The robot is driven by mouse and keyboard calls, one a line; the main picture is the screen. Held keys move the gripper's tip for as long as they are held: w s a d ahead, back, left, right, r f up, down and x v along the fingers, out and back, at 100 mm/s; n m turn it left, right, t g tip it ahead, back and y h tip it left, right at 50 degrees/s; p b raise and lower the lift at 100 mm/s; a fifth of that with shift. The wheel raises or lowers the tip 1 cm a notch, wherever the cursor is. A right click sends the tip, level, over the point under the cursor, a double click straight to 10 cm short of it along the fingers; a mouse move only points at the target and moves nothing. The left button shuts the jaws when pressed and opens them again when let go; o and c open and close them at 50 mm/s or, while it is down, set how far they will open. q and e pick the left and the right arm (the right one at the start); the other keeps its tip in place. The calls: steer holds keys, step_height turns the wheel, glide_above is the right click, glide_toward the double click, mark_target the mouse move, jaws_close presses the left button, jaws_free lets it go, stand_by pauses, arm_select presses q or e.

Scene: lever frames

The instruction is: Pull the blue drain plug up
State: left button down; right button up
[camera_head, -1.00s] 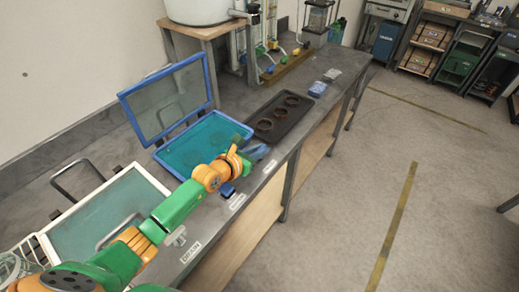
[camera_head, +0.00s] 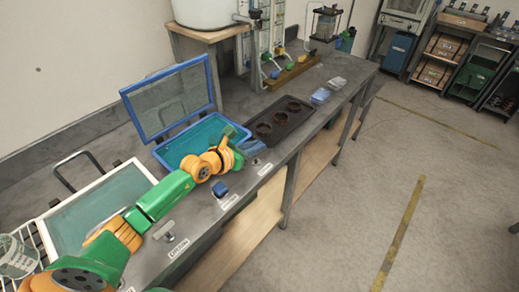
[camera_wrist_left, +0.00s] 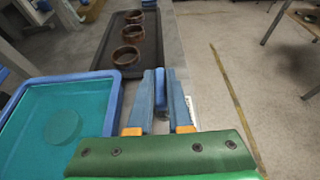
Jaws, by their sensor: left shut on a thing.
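My left gripper (camera_head: 253,147) is at the front right corner of a blue-rimmed basin (camera_head: 168,161). It also shows in the left wrist view (camera_wrist_left: 161,80), with its long blue-grey fingers close together. They are shut on a narrow blue piece (camera_wrist_left: 160,92), mostly hidden between them; I cannot tell if it is the drain plug. A teal round disc (camera_wrist_left: 62,127) shows inside the basin. A separate small blue block (camera_head: 220,189) stands at the bench's front edge, above a white label. My right gripper is not in view.
A grey T-shaped handle (camera_head: 163,230) stands left of the blue block by another label. A dark tray (camera_head: 279,122) with rings lies right of the gripper. The basin's mesh lid (camera_head: 170,100) stands open behind. A white-framed panel (camera_head: 95,213) is at left.

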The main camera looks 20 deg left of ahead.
arm_select(q)
steer(key=c, duration=1)
jaws_free()
steer(key=shift+o, duration=0.8)
steer(key=shift+w+d, duration=0.1)
steer(key=shift+w, duration=0.05)
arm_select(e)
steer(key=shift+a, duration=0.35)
arm_select(q)
steer(key=shift+s+a+r, duration=0.1)
steer(key=shift+s+a, duration=0.1)
steer(key=shift+s, duration=0.2)
steer(key=v, duration=0.6)
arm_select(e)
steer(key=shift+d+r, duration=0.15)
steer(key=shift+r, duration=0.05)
arm_select(q)
steer(key=shift+s+r, duration=0.1)
